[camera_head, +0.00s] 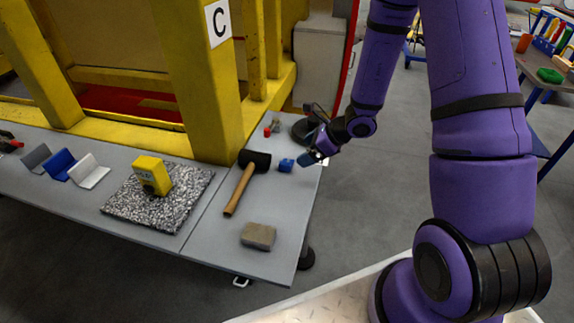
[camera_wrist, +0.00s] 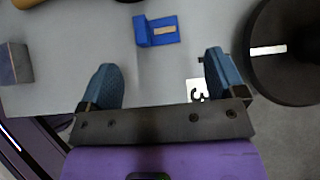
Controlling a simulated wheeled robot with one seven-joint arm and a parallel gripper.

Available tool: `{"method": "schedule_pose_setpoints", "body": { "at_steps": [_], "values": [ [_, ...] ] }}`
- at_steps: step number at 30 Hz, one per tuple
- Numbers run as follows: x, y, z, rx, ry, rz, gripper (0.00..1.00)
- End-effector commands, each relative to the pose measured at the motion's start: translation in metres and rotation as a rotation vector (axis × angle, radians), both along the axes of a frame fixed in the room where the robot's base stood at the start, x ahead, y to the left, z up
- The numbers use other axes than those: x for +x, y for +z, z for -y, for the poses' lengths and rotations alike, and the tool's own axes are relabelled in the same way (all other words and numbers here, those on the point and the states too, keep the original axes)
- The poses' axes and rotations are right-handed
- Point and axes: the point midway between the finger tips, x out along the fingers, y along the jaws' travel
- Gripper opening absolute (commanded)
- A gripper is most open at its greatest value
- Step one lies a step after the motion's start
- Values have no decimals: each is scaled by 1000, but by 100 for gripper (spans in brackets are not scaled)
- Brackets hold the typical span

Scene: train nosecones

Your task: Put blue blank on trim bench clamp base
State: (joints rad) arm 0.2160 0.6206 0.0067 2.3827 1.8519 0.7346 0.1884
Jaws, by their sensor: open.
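A blue bent blank (camera_head: 58,165) stands on the bench at the far left, between a grey one and a white one. A small blue L-shaped block (camera_head: 286,165), which looks like the clamp base, sits near the bench's right edge. It also shows in the wrist view (camera_wrist: 143,32), with a raised wall at one end and a tan strip on its flat part. My gripper (camera_head: 311,154) is over the right edge of the bench, just right of this block. In the wrist view my gripper (camera_wrist: 160,62) is open and empty, its fingers apart from the block.
A hammer (camera_head: 240,187) lies left of the L-shaped block. A grey-brown block (camera_head: 258,236) sits nearer. A yellow device (camera_head: 152,175) stands on a speckled slab (camera_head: 130,212). A black round base (camera_wrist: 292,75) is close to my right finger. A yellow post (camera_head: 205,90) rises behind the bench.

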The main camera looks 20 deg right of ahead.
Motion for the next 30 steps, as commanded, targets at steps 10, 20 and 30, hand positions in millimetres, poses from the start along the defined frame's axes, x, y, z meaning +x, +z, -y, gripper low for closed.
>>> {"method": "schedule_pose_setpoints", "body": {
  "at_steps": [10,20,30],
  "values": [
    [11,-19,-19,-1,4,-1,89],
    [27,-44,-42,-1,3,-1,89],
    [28,-44,-42,-1,1,1,69]
  ]
}}
